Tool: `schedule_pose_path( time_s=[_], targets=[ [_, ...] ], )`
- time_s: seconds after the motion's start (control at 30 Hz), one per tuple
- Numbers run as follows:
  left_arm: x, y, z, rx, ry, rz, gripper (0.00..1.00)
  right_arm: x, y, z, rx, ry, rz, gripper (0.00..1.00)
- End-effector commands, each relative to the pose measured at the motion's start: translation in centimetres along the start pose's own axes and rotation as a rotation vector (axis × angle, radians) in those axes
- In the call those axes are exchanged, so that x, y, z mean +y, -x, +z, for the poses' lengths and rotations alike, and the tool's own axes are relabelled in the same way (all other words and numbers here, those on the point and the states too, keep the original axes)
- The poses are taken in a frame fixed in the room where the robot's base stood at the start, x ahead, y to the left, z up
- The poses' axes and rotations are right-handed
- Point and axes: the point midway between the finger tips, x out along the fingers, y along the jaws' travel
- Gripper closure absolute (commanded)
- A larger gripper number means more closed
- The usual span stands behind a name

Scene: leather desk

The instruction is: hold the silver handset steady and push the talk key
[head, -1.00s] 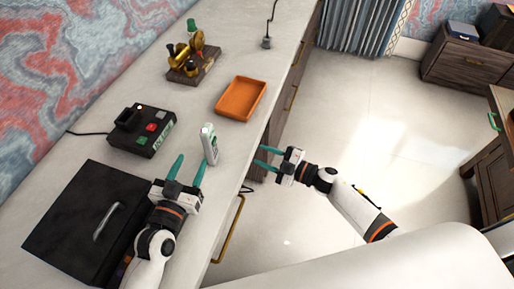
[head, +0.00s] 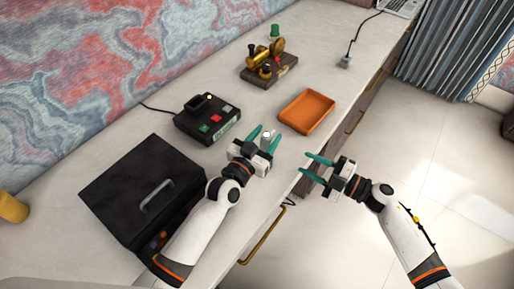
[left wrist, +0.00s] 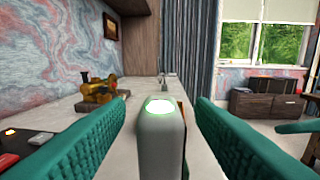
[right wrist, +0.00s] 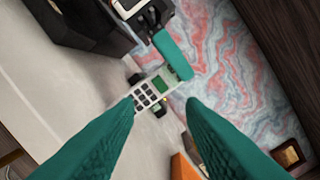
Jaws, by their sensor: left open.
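The silver handset (head: 267,136) stands upright on the desk, partly hidden by my left gripper (head: 265,138). The left wrist view shows the handset's top (left wrist: 160,107), with a pale green glow, between my two teal fingers. Those fingers are open, with a visible gap on the right side. In the right wrist view the handset (right wrist: 144,95) shows dark keys and a greenish screen, with a left finger beside it. I cannot tell which key is talk. My right gripper (head: 316,174) is open and empty, off the desk's front edge, facing the keys.
A black box (head: 124,195) with a handle lies beside my left arm. A black device (head: 190,126) with coloured buttons stands behind the handset. An orange tray (head: 307,112) and a brass apparatus (head: 262,69) on a wooden base stand farther along the desk.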

Motion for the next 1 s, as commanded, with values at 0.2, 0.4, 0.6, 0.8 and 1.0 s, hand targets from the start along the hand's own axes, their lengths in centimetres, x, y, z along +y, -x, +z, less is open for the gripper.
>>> schedule_pose_path(
  time_s=[0.2, 0.4, 0.6, 0.8, 1.0],
  targets=[
    [-0.03, -1.33, 0.06, -0.001, -0.001, 0.000, 0.51, 0.02, 0.00, -0.01, 0.000, -0.001, 0.000, 0.64],
    [-0.03, -1.39, 0.03, 0.000, -0.001, 0.000, 0.51, 0.01, 0.00, 0.00, 0.000, -0.001, 0.000, 0.64],
    [-0.02, -1.37, 0.03, 0.000, 0.000, 0.000, 0.74, 0.01, 0.00, 0.00, 0.000, -0.001, 0.000, 0.64],
    [-0.02, -1.36, 0.03, 0.000, 0.000, 0.000, 1.00, 0.01, 0.00, -0.01, 0.000, 0.000, 0.000, 0.65],
    [-0.02, -1.35, 0.02, 0.000, 0.000, 0.000, 1.00, 0.01, 0.00, -0.01, 0.000, 0.000, 0.000, 0.98]
  ],
)
